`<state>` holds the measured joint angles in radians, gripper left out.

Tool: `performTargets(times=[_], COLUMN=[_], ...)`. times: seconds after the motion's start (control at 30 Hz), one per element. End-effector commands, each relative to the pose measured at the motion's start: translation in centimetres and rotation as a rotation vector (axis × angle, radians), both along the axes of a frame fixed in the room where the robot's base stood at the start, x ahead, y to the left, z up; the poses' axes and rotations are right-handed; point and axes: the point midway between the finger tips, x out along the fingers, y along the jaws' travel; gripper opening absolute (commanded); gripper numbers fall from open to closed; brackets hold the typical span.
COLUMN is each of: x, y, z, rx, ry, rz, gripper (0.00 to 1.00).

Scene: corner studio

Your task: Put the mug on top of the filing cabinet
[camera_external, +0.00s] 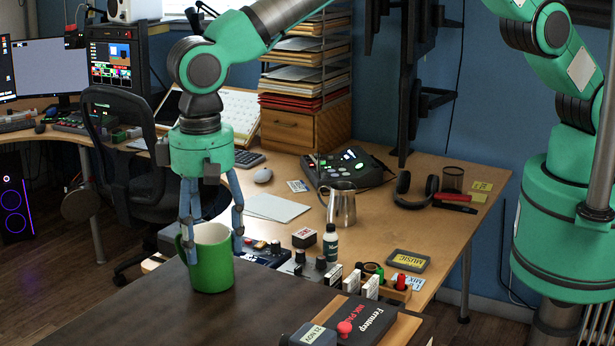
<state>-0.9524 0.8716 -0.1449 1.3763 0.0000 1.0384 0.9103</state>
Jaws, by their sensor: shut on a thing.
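A green mug (210,262) is upright at the left of the dark brown top in the foreground. My gripper (213,250) points down over it, with one finger at its left side and one at its right, shut on it. The mug's base appears at or just above the dark top (150,310); I cannot tell whether it touches. I cannot tell for certain which piece is the filing cabinet; the dark top's sides are hidden.
On the dark top's right are a wooden board (400,330) and a dark box (362,318). Behind, the wooden desk (380,235) holds a metal pitcher (342,205), small bottle (330,245), headphones (415,190) and electronics. The dark top's front left is clear.

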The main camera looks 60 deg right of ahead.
Motion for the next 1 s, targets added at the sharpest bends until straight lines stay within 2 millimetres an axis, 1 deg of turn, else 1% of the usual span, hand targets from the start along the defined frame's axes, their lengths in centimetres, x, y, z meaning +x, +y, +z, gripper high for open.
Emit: performTargets(times=[0.17, 0.33, 0.37, 0.43, 0.8, 1.0], x=[0.0, 0.0, 0.0, 0.0, 0.0, 0.0], y=[0.0, 0.0, 0.0, 0.0, 0.0, 0.0], z=[0.1, -0.2, -0.2, -0.2, -0.1, 1.0], rx=[0.001, 0.001, 0.0, 0.0, 0.0, 0.001], ry=[-0.001, -0.001, 0.0, 0.0, 0.0, -0.001], rz=[0.0, 0.0, 0.0, 0.0, 0.0, 0.0], gripper=[0.19, 0.19, 0.64, 0.78, 0.79, 0.79])
